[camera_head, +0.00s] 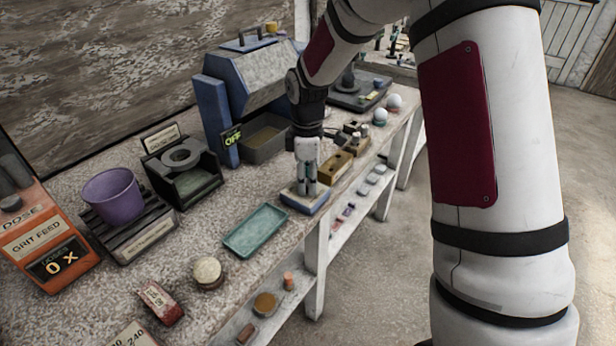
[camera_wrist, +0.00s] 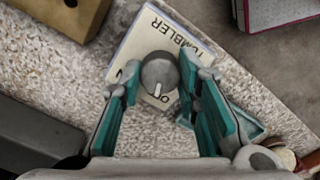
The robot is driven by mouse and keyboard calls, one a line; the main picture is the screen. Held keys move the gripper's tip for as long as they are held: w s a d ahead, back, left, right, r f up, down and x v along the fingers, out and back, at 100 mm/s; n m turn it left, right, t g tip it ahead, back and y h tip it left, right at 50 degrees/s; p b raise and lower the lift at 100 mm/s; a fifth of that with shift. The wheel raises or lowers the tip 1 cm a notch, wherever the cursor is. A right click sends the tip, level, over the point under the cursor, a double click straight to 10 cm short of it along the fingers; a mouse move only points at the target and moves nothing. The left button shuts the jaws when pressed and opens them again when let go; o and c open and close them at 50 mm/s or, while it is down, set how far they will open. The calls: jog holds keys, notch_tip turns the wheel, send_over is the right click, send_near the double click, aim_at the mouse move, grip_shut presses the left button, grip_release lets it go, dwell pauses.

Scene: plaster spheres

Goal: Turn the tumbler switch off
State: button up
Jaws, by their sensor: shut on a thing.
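The tumbler switch is a pale plate marked TUMBLER, which shows in the wrist view (camera_wrist: 135,48) and at the bench's front edge in the head view (camera_head: 299,204). Its round grey knob (camera_wrist: 159,73) carries a white pointer mark, beside partly hidden lettering starting with O. My gripper (camera_head: 307,187) points down over the switch, with its fingers on both sides of the knob, shut on it. In the head view the fingers hide the knob. The blue tumbler machine (camera_head: 217,110) stands behind, with a small lit green sign (camera_head: 232,137) that appears to read OFF.
A teal tray (camera_head: 256,231) lies left of the switch, and wooden blocks (camera_head: 335,166) stand close on its right. A purple cup (camera_head: 113,195), an orange grit feed box (camera_head: 48,240) and a round pale pot (camera_head: 208,272) are farther left. White spheres (camera_head: 394,101) sit at the far right.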

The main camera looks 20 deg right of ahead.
aim_at(307, 182)
jog(key=shift+n+p, duration=0.4)
jog(key=shift+n, duration=0.6)
jog(key=o, duration=1.2)
jog(key=shift+c, duration=0.2)
notch_tip(307, 182, up, 12)
